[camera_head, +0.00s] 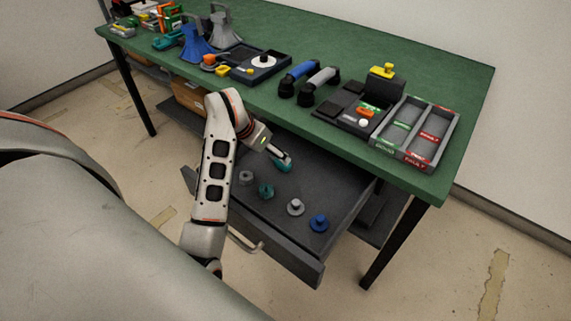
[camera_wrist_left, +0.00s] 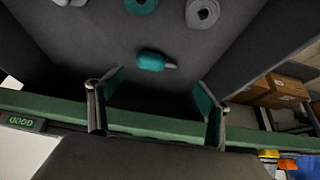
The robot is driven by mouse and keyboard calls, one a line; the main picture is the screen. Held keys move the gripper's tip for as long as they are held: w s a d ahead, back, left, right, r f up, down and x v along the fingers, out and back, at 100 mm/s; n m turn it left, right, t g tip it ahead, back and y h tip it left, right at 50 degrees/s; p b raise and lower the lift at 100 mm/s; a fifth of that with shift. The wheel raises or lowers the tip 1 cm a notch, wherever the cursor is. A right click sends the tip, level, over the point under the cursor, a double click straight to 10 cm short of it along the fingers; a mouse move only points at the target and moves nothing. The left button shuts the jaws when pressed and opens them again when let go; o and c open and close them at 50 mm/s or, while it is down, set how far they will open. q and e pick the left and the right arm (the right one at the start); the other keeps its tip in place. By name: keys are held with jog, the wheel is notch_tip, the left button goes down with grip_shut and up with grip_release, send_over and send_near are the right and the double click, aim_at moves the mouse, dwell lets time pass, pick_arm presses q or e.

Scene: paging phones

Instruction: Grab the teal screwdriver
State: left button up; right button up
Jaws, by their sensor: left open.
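In the left wrist view, the teal screwdriver (camera_wrist_left: 151,61), short and stubby with a grey tip, lies on the dark floor of the open drawer (camera_head: 340,175). My left gripper (camera_wrist_left: 159,82) is open, its teal-padded fingers apart, with the screwdriver showing between and beyond them. Nothing is between the pads. In the head view my left gripper (camera_head: 274,153) reaches into the drawer near the table edge. A teal shape shows at its fingertips; I cannot tell there which part is finger and which is screwdriver. My right gripper is not in view.
A grey knob (camera_head: 246,177), a teal knob (camera_head: 266,190), a light grey knob (camera_head: 296,207) and a blue knob (camera_head: 319,223) stand along the drawer front. The green tabletop (camera_head: 345,60) overhangs the drawer's back. A sorting tray (camera_head: 447,145) stands on it.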

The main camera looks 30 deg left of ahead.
aim_at(277, 161)
pick_arm(q)
jog(key=shift+w+f, duration=0.25)
jog(key=shift+f, duration=0.25)
jog(key=x, duration=0.1)
jog(key=b+x, duration=0.1)
jog(key=x, duration=0.2)
jog(key=shift+w+d+f, duration=0.1)
jog(key=shift+d+f, duration=0.15)
jog(key=shift+d, duration=0.1)
jog(key=shift+w+f+b, duration=0.15)
jog(key=shift+b, duration=0.15)
jog(key=c, duration=1.2)
